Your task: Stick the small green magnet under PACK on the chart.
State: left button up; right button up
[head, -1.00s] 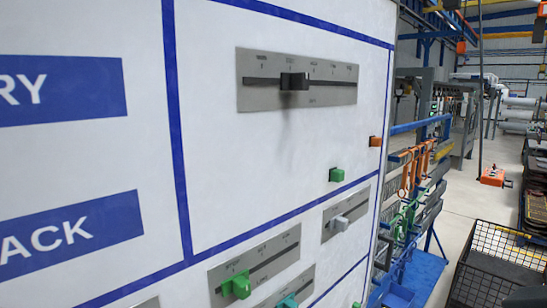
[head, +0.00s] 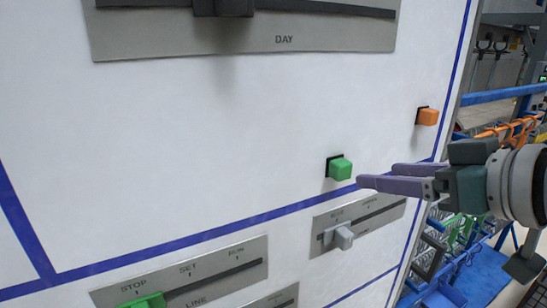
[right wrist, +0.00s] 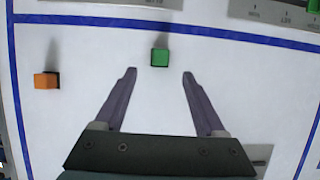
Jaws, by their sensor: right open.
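The small green magnet (head: 340,168) sticks to the white chart (head: 220,140), above a blue line. It also shows in the right wrist view (right wrist: 160,57), just beyond the fingertips and between their lines. My right gripper (head: 362,178) comes in from the right, open and empty, with its fingertips close to the magnet and not around it. In the right wrist view the fingers (right wrist: 160,72) are spread wider than the magnet. The PACK label is out of view in the current frames. My left gripper is not in view.
An orange magnet (head: 428,116) sticks to the chart at the right. A DAY slider plate (head: 300,42) is above, and slider plates with a grey knob (head: 340,237) and a green knob (head: 146,302) are below. A rack with orange and green hooks stands beyond the chart's right edge.

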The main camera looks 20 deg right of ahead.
aim_at(346, 172)
jog(key=p+x, duration=0.1)
jog(key=x, duration=0.5)
jog(key=shift+w+a+p, duration=0.1)
jog(key=shift+w+p, duration=0.15)
jog(key=shift+p, duration=0.1)
jog(key=shift+w+f, duration=0.3)
jog(key=shift+w, duration=0.35)
jog(key=c, duration=1)
grip_shut()
jog(key=shift+o, duration=2)
grip_release()
grip_shut()
